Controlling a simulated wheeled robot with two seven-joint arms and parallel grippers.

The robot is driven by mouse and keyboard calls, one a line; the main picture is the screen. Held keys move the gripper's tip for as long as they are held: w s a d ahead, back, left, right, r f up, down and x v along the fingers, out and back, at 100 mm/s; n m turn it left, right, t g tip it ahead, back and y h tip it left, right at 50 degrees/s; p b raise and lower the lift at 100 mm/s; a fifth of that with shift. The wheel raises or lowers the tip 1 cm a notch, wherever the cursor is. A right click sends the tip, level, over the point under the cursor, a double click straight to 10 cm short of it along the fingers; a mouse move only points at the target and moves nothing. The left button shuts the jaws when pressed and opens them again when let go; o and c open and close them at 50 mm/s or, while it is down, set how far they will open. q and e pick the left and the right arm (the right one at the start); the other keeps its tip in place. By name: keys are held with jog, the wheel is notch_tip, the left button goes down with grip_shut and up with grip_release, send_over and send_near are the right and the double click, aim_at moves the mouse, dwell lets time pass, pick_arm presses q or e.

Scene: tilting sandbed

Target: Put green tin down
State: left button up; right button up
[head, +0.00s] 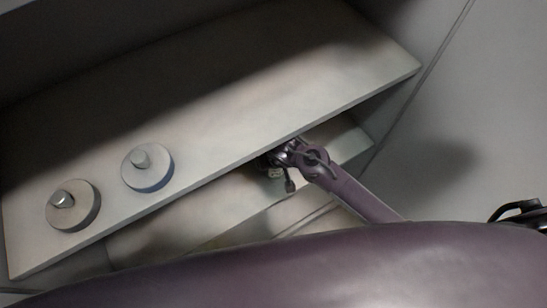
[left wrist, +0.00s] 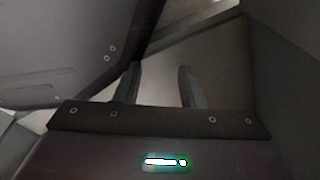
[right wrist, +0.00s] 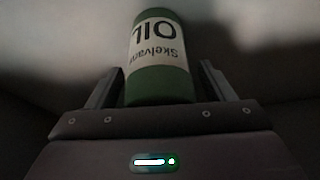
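The green tin (right wrist: 160,85), with a pale label reading OIL, shows in the right wrist view. It stands between the two fingers of my right gripper (right wrist: 162,66), and a narrow gap shows between the tin and each finger. The gripper looks open around it. In the head view my right gripper (head: 272,160) is at the front edge of the upper board, partly hidden, and I cannot make out the tin there. My left gripper (left wrist: 158,67) is open with nothing between its fingers. It is not seen in the head view.
A pale upper board (head: 250,95) runs across the head view, appearing tilted. Two round discs with knobs, one left (head: 73,205) and one right (head: 147,168), sit on its left part. A lower ledge (head: 190,215) lies beneath it. The board's right half is bare.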

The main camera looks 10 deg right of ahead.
pick_arm(q)
jog(key=shift+w+a, duration=0.1)
pick_arm(e)
jog(key=shift+r, duration=0.35)
jog(key=p+v, duration=0.1)
jog(key=v, duration=0.1)
jog(key=shift+s+r, duration=0.15)
jog(key=shift+r, duration=0.2)
jog(key=s+d, duration=0.2)
jog(key=s, duration=1)
jog(key=shift+d, duration=0.2)
jog(key=shift+w+f, duration=0.1)
jog(key=s+d+f+g, duration=0.1)
jog(key=d+f, duration=0.3)
jog(key=f, duration=0.4)
jog(key=d+f, duration=0.4)
jog(key=f, duration=0.5)
pick_arm(q)
jog(key=shift+s, duration=0.25)
pick_arm(e)
jog(key=s+d+f+g, duration=0.2)
jog(key=s+f, duration=1.1)
jog(key=s, duration=0.3)
jog(key=shift+s+d+f+h, duration=0.15)
jog(key=shift+d+f+h, duration=0.1)
jog(key=shift+d+h, duration=0.15)
